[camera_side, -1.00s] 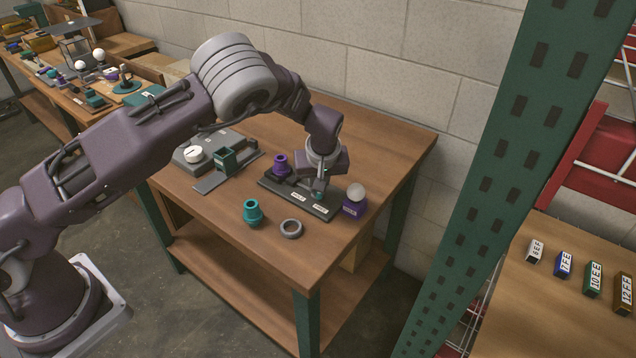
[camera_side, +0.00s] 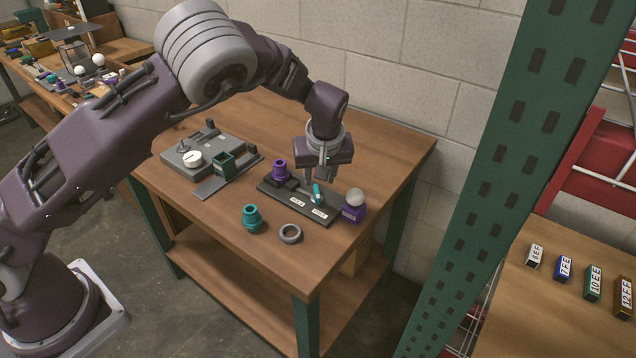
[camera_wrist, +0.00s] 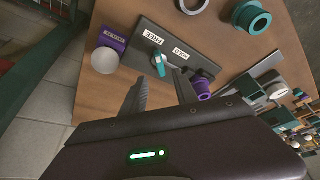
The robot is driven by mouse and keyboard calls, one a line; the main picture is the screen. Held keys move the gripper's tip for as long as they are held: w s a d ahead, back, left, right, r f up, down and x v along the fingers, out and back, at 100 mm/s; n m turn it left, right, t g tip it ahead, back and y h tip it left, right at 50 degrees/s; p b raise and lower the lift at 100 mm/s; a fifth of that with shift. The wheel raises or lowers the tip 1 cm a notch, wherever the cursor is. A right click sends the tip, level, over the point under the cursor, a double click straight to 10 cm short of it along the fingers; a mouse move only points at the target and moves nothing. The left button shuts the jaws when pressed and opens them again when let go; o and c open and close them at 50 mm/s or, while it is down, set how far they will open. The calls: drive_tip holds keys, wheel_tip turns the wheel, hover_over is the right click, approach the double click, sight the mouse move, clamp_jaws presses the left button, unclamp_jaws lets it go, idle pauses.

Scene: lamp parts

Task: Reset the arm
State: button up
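My gripper (camera_side: 314,180) is raised above the dark board (camera_side: 292,203) and points down. In the wrist view its two fingers (camera_wrist: 162,92) are spread apart with nothing between them. A teal lever (camera_side: 317,192) stands on the board below and apart from the fingers; it also shows in the wrist view (camera_wrist: 158,65), close to the white label reading FREE (camera_wrist: 154,35). A second label reads HOLD (camera_wrist: 181,54). A purple collar-shaped part (camera_side: 280,168) stands at the board's left end.
A purple block with a white bulb (camera_side: 355,198) stands right of the board. A teal flanged part (camera_side: 252,218) and a grey ring (camera_side: 290,233) lie in front. A grey fixture with a white dial (camera_side: 192,158) is at left. The table's right back is clear.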

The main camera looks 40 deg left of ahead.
drive_tip(key=shift+r, duration=0.15)
drive_tip(key=s+a+r+m+h, duration=0.2)
drive_tip(key=s+r+m+h, duration=0.15)
drive_tip(key=s+r, duration=1.3)
drive_tip(key=s+a+r+m+t, duration=0.1)
drive_tip(key=s+r+m, duration=0.1)
drive_tip(key=s, duration=0.8)
drive_tip(key=s+r+m+t, duration=0.1)
drive_tip(key=s+r+m, duration=0.2)
drive_tip(key=s, duration=0.7)
drive_tip(key=shift+a+m+t, duration=0.3)
drive_tip(key=shift+a+m, duration=0.05)
drive_tip(key=shift+a, duration=0.05)
